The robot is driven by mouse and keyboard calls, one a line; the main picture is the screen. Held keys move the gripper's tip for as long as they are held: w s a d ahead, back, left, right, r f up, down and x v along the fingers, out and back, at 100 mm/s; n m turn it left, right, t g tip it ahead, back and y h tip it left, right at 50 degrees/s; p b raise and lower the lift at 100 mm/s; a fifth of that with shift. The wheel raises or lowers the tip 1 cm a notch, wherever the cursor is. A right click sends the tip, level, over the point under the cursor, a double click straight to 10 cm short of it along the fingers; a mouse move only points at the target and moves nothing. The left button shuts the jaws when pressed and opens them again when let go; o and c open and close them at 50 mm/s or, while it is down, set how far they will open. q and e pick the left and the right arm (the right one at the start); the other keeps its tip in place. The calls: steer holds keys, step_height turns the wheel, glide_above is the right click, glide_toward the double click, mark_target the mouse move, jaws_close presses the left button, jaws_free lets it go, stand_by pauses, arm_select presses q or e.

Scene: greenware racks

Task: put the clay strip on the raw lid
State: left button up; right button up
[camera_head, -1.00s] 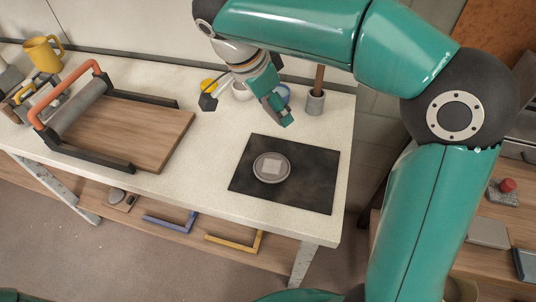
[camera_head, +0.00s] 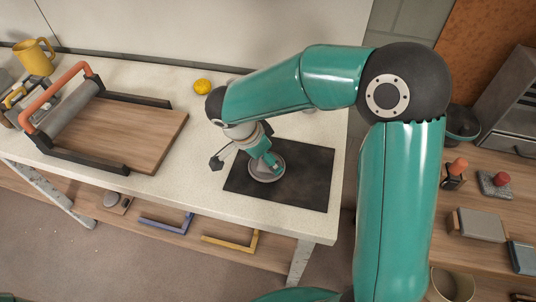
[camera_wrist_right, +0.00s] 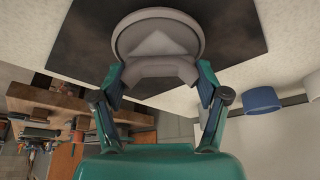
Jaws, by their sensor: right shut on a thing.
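The raw lid (camera_head: 266,177) is a round grey disc with a raised rim, lying on a dark mat (camera_head: 310,185). It also shows in the right wrist view (camera_wrist_right: 130,42), with a paler angular patch at its middle. My right gripper (camera_head: 269,164) is over the lid, covering part of it in the head view. In the wrist view my right gripper (camera_wrist_right: 160,82) is shut on the clay strip (camera_wrist_right: 160,68), a curved grey band. The strip overlaps the lid's near edge in this view; I cannot tell whether they touch. My left gripper is out of view.
A wooden board with a roller (camera_head: 135,130) stands left on the pale table. A yellow mug (camera_head: 34,57) is at the far left and a yellow round thing (camera_head: 202,86) at the back. A blue cup (camera_wrist_right: 262,99) shows in the wrist view. Shelves stand at right.

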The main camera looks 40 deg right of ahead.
steer(key=shift+f, duration=0.2)
steer(key=o, duration=1.1)
steer(key=shift+r, duration=0.1)
steer(key=v, duration=1.2)
steer(key=shift+b, duration=0.3)
